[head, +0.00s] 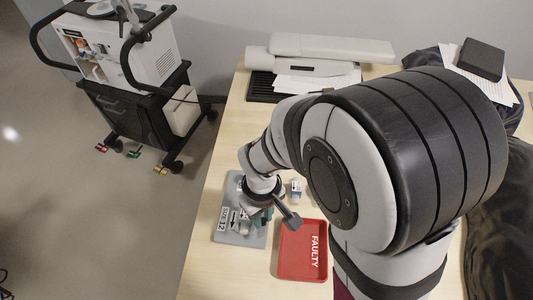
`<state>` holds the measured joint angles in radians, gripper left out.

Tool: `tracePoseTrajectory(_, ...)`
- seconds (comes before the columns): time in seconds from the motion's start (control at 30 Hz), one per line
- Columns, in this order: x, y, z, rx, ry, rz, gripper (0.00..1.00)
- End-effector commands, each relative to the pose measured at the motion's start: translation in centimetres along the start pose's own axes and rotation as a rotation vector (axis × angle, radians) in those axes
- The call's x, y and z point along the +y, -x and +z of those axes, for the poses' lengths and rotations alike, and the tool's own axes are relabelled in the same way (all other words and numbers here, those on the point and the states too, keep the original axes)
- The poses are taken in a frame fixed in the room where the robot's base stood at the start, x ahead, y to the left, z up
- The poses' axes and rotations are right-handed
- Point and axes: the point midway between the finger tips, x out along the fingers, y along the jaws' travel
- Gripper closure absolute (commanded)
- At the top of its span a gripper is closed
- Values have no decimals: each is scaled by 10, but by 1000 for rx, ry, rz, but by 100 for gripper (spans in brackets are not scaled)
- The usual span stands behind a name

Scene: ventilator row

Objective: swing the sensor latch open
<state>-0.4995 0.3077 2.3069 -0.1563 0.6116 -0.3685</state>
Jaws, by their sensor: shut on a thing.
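A white ventilator (150,62) stands on a dark cart at the upper left. Its side has a recess with small coloured parts (85,46). I cannot make out the sensor latch at this size. My gripper (258,222) points down over the grey mat (227,236) on the table, far from the ventilator. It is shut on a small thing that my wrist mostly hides. Some teal-green shows there, but I cannot tell whether it belongs to the held thing or to the fingers.
A red tray (290,270) marked FAULTY lies right of the mat. A small white and blue item (296,187) stands behind the tray. A white device (330,48) and papers are at the table's back. Floor separates the table from the dark cart (135,115).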

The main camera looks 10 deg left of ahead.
Motion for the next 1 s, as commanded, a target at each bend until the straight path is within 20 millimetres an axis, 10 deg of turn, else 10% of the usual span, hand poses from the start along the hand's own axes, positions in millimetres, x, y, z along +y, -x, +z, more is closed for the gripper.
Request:
tracePoseTrajectory(0.33, 0, 1, -1, 3, 1, 1, 100)
tracePoseTrajectory(0.37, 0, 1, -1, 3, 1, 1, 73)
tracePoseTrajectory(0.5, 0, 0, -1, 2, 1, 1, 48)
tracePoseTrajectory(1.0, 0, 35, -2, 8, 0, 2, 48)
